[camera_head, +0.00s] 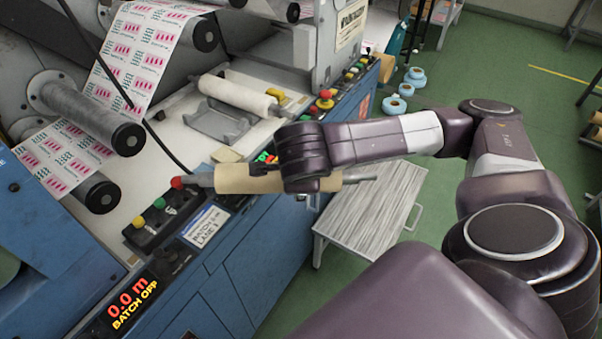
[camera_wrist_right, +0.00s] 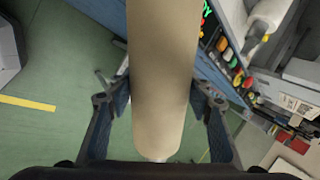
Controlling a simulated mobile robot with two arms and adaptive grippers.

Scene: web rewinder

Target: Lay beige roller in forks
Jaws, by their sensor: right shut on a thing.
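The beige roller (camera_head: 235,178) has thin grey shaft ends. It is held roughly level above the machine's front edge, with its left end over the button panel. My right gripper (camera_head: 265,170) is shut around its middle; the wrist view shows a dark finger on each side of the beige roller (camera_wrist_right: 162,80). A white roller (camera_head: 238,94) lies on the machine's bed beside a grey cradle-like piece (camera_head: 216,122). I cannot tell whether this piece is the forks. My left gripper is not in view.
A button panel (camera_head: 158,219) and a label plate (camera_head: 205,226) sit below the roller's left end. A black cable (camera_head: 150,130) hangs across the bed. A grey-topped cart (camera_head: 372,212) stands at the machine's front. Printed web (camera_head: 135,60) runs over rollers at left.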

